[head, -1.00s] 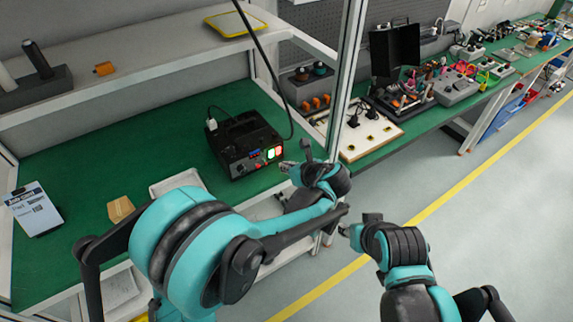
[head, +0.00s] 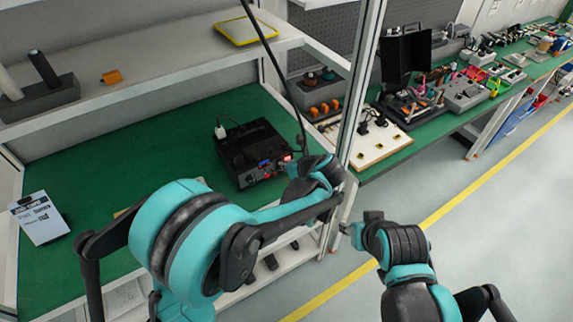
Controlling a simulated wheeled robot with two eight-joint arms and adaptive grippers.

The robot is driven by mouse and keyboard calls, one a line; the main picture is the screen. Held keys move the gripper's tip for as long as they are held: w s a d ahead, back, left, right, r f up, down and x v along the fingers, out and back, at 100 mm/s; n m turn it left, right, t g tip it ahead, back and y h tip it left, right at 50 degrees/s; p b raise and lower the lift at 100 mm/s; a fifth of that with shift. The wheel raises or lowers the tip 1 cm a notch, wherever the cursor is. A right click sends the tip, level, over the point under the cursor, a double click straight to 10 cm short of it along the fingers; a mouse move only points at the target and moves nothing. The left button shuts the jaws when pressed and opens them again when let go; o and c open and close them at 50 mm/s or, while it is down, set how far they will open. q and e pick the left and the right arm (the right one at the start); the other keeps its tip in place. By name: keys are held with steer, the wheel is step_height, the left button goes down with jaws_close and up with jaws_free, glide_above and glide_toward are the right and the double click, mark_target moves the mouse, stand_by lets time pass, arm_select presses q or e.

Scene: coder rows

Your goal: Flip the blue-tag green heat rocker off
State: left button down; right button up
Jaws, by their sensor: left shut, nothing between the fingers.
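The black coder box (head: 247,146) stands on the green bench top, with its control panel facing front right. Its panel shows a small blue patch (head: 264,163) and a red-lit spot (head: 287,158). No green glow shows on the panel; my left gripper covers its right end, so I cannot tell each rocker's position. My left gripper (head: 290,168) is shut and empty, right at that end of the panel; contact is not clear. My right gripper (head: 346,229) hangs over the floor, away from the bench; its fingers are too small to read.
A shelf (head: 160,60) with a yellow-rimmed tray (head: 245,29) runs above the bench. A metal post (head: 362,85) stands right of the box. A cable hangs down beside the box.

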arm_select(q)
steer(key=shift+r+p, duration=0.6)
steer(key=shift+r, duration=0.2)
arm_select(e)
steer(key=shift+r, duration=0.55)
arm_select(q)
steer(key=shift+s+d, duration=0.1)
